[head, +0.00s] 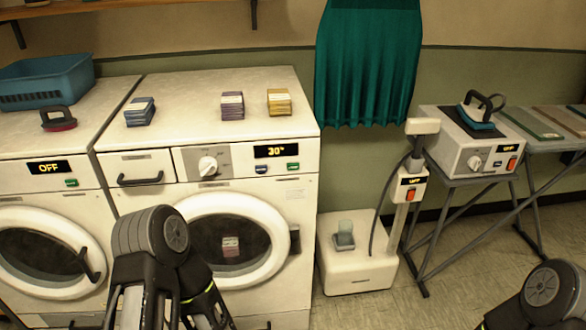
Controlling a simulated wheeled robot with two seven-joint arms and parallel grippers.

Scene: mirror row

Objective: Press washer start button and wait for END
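The white washer (305,215) stands in the middle of the head view. Its front panel has a knob (208,166), a lit display (270,151) reading about 30°, a blue button (261,169) and a green button (293,166). Labels on the buttons are too small to read. Its round door (273,215) looks shut, with a small striped bundle (231,246) behind the glass. Black links of my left arm stand in front of the washer's lower left. Part of my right arm shows at the lower right corner. No fingertips of either gripper show, and nothing touches the buttons.
A second machine (22,185) at left reads OFF. Folded stacks (140,112) lie on the washer top, and a blue basket (45,82) at far left. A teal cloth (367,60) hangs behind. A steamer-like unit (345,272) and an ironing station (470,145) stand right.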

